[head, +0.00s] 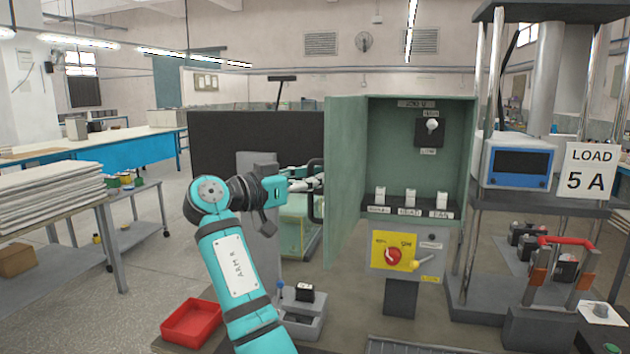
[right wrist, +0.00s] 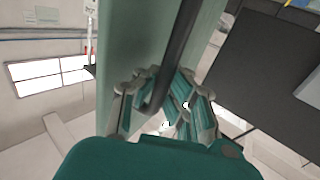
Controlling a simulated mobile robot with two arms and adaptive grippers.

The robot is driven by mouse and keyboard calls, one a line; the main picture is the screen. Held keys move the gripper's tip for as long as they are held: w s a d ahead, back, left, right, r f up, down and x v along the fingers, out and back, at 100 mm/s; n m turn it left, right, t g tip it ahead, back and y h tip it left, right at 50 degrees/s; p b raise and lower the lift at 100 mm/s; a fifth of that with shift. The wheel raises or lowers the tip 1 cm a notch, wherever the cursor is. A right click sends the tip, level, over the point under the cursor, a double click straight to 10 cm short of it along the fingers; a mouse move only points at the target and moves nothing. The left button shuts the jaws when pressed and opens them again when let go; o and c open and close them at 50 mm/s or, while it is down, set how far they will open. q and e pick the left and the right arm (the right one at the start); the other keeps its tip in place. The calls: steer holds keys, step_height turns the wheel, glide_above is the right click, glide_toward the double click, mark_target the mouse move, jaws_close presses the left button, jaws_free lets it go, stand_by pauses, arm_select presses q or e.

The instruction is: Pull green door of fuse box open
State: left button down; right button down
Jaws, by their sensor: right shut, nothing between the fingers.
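The green fuse box (head: 420,160) stands in the middle right of the head view. Its green door (head: 344,170) is swung wide open to the left, so the inside shows. A black bar handle (head: 317,205) is on the door's outer face. My right gripper (head: 312,183) is at that handle, left of the door. In the right wrist view, the handle (right wrist: 178,45) runs down to the fingers of my right gripper (right wrist: 165,108), close along the door (right wrist: 130,45). The fingers are shut with nothing held between them. My left gripper is not in view.
Inside the box are white switches (head: 410,197). Below it is a yellow panel with a red knob (head: 393,255). A rack with a blue-screened unit (head: 520,162) stands close on the right. A red tray (head: 192,323) lies at the lower left.

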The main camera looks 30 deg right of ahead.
steer(key=c, duration=2)
jaws_free()
steer(key=shift+w+a+f, duration=0.1)
steer(key=shift+a+f, duration=0.1)
steer(key=shift+f, duration=0.05)
steer(key=o, duration=0.5)
steer(key=shift+a+r, duration=0.2)
steer(key=shift+a, duration=0.25)
steer(key=shift+c, duration=0.2)
steer(key=shift+o, duration=1)
steer(key=shift+d, duration=0.35)
steer(key=s+a, duration=0.1)
steer(key=a, duration=1.1)
